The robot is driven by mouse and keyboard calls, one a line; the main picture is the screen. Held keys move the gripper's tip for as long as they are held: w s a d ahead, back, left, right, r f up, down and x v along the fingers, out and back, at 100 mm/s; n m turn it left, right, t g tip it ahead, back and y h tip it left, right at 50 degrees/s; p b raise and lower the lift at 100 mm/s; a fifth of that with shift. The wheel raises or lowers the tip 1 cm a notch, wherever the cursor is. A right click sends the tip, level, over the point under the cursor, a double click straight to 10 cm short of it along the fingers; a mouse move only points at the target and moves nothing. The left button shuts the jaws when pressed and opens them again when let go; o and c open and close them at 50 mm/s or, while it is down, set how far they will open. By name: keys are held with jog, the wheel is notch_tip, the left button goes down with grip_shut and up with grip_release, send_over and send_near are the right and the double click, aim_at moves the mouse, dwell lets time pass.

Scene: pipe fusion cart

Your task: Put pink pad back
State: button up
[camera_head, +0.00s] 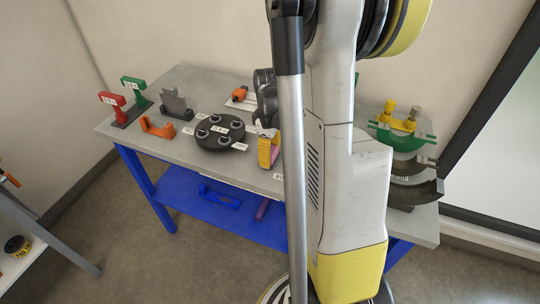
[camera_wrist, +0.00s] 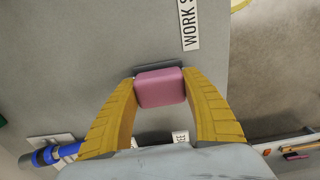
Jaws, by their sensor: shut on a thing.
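The pink pad (camera_wrist: 160,88) is a small rounded block, held between the two yellow fingers of my gripper (camera_wrist: 162,92) in the wrist view. A dark flat strip (camera_wrist: 158,68) shows just behind the pad on the grey surface. I cannot tell whether the pad touches it. In the head view my gripper (camera_head: 268,150) is at the table's front edge, and a bit of pink (camera_head: 275,153) shows beside the yellow finger. My arm hides part of the table there.
The grey table (camera_head: 185,150) carries a round black fixture (camera_head: 220,131), an orange bracket (camera_head: 157,127), red (camera_head: 112,99) and green (camera_head: 134,83) handles, and a green curved clamp (camera_head: 400,135) at right. A blue lower shelf (camera_head: 222,208) is underneath. A white label (camera_wrist: 188,22) lies near the pad.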

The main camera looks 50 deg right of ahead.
jog(key=shift+f, duration=0.15)
jog(key=o, duration=1.3)
notch_tip(320, 180, up, 12)
jog(key=p, duration=0.5)
jog(key=s+a+r+m+t, duration=0.2)
jog(key=a+r+t, duration=0.1)
jog(key=a, duration=0.9)
jog(key=s+a+r+m+t, duration=0.2)
jog(key=s+a+r+t, duration=0.1)
jog(key=a, duration=1)
notch_tip(320, 180, up, 3)
jog(key=shift+s+a+f+m+t, duration=0.2)
jog(key=shift+a+m+t, duration=0.1)
jog(key=shift+t, duration=0.3)
